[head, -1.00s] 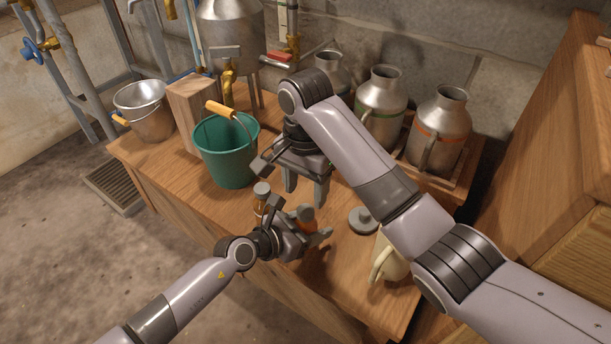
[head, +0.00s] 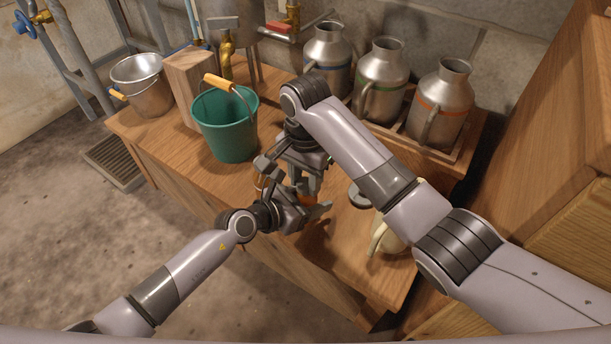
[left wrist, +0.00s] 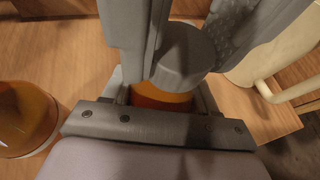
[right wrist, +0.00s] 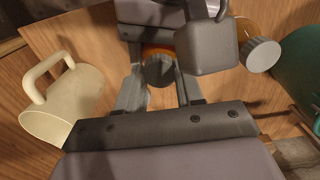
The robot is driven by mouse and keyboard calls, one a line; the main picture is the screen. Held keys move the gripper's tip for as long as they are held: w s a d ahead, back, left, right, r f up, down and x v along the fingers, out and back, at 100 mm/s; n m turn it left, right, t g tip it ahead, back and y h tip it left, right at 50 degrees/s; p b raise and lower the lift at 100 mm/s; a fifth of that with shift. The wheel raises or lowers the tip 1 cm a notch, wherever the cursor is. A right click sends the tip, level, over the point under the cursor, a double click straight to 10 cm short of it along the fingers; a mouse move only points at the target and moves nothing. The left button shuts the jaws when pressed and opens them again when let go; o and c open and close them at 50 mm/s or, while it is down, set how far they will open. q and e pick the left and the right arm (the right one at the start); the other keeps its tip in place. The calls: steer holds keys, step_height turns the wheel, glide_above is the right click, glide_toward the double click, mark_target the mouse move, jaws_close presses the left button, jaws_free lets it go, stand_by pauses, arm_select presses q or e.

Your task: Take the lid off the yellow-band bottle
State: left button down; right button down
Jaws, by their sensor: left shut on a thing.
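My left gripper (head: 308,208) is shut on an amber bottle (left wrist: 160,98) and holds it around its body. The bottle has a grey ridged lid (right wrist: 160,70), also visible in the left wrist view (left wrist: 183,58). Its band is hidden, so I cannot tell its colour. My right gripper (head: 307,186) points down over this bottle, with its fingers apart on either side of the lid. I cannot tell whether they touch it. A second amber bottle (left wrist: 25,115) stands beside it; its grey lid (right wrist: 262,55) shows in the right wrist view.
A green bucket (head: 228,125) stands behind the grippers. A cream jug (head: 388,238) and a loose grey lid (head: 358,197) are to the right. Several metal cans (head: 440,105) line the back tray. A wooden block (head: 190,88) and steel pail (head: 145,85) are at back left.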

steer(key=n, duration=0.3)
steer(key=c, duration=0.7)
jaws_free()
steer(key=shift+r, duration=0.1)
